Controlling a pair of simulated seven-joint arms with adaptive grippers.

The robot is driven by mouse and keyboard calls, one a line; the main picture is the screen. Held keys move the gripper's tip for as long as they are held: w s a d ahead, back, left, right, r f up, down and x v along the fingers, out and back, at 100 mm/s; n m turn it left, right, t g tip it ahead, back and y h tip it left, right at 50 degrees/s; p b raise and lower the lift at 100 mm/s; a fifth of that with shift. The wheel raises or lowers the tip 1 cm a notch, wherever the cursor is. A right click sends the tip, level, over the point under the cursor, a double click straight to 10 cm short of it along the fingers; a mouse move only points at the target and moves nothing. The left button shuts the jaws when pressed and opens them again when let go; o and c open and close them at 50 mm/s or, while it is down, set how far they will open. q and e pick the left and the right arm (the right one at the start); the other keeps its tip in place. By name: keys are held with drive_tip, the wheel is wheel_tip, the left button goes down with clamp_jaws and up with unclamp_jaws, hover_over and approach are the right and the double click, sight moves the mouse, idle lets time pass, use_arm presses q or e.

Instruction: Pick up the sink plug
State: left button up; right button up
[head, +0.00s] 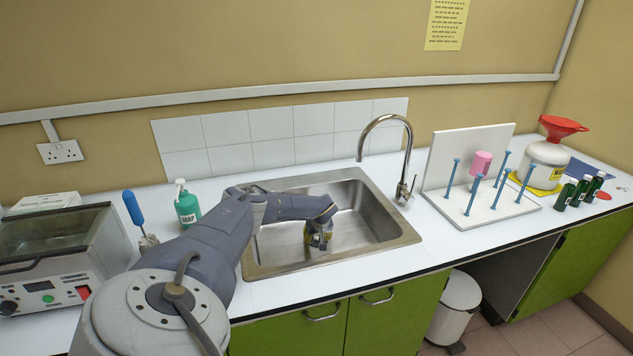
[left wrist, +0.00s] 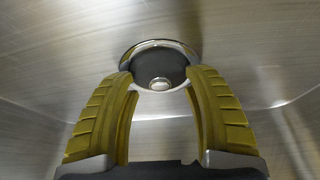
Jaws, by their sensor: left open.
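In the head view my left gripper (head: 318,236) reaches down into the steel sink (head: 375,222); the plug is hidden there. My right gripper is not in view.
A curved tap (head: 405,165) stands behind the sink. A soap bottle (head: 187,205) and a blue-handled brush (head: 134,208) stand left of it. A white drying rack (head: 490,212) with blue pegs and a pink cup stands to the right. The sink walls surround my gripper.

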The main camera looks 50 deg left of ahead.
use_arm(q)
clamp_jaws()
drive_tip(key=shift+r, duration=0.15)
idle(0.4)
